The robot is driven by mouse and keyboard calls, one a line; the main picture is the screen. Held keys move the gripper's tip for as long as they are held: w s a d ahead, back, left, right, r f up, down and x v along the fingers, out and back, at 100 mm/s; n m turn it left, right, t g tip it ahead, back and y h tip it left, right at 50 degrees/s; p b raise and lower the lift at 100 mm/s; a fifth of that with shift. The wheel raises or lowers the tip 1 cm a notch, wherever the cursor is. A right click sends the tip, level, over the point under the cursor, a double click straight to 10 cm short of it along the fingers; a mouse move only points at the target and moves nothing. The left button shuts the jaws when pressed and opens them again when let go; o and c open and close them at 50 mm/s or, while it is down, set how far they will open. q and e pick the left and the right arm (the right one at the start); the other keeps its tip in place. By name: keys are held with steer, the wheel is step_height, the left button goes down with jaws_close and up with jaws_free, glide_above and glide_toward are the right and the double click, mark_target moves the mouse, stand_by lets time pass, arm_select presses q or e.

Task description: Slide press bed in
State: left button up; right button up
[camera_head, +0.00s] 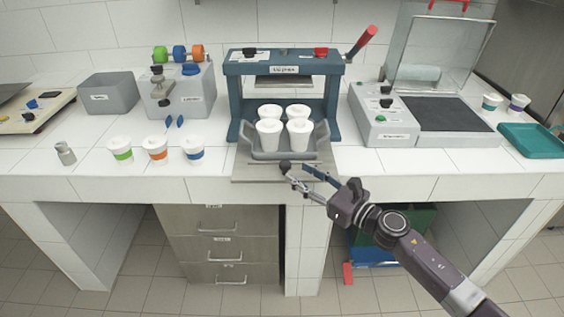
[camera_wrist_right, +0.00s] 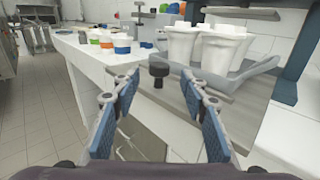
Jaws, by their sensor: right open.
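The press (camera_head: 284,66) is a dark teal frame with a red-handled lever (camera_head: 362,42) at its upper right. Its bed (camera_head: 270,171) is a flat metal plate that sticks out at the front, past the counter edge. A grey tray (camera_head: 262,154) with several white cups sits on the bed. A black knob (camera_head: 285,166) stands at the bed's front; it also shows in the right wrist view (camera_wrist_right: 158,70). My right gripper (camera_head: 297,174) is open just in front of the knob, whose stem appears ahead between the fingers (camera_wrist_right: 160,95). My left gripper is not in view.
Three cups with green, orange and blue bands (camera_head: 157,149) stand left of the press. A label machine (camera_head: 180,90) and grey bin (camera_head: 109,94) are behind them. A sealing machine (camera_head: 386,115) and teal tray (camera_head: 535,139) are at right. Drawers (camera_head: 222,246) are below the counter.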

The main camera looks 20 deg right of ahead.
mark_target(289, 167)
steer(key=p+x, duration=0.1)
steer(key=x, duration=0.4)
steer(key=shift+r, duration=0.15)
steer(key=shift+w+a, duration=0.35)
steer(key=shift+w, duration=0.2)
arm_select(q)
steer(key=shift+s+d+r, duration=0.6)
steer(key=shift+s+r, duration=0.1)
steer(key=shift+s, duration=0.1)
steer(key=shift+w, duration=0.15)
arm_select(e)
steer(key=shift+c, duration=0.4)
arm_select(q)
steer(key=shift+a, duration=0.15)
arm_select(e)
jaws_close()
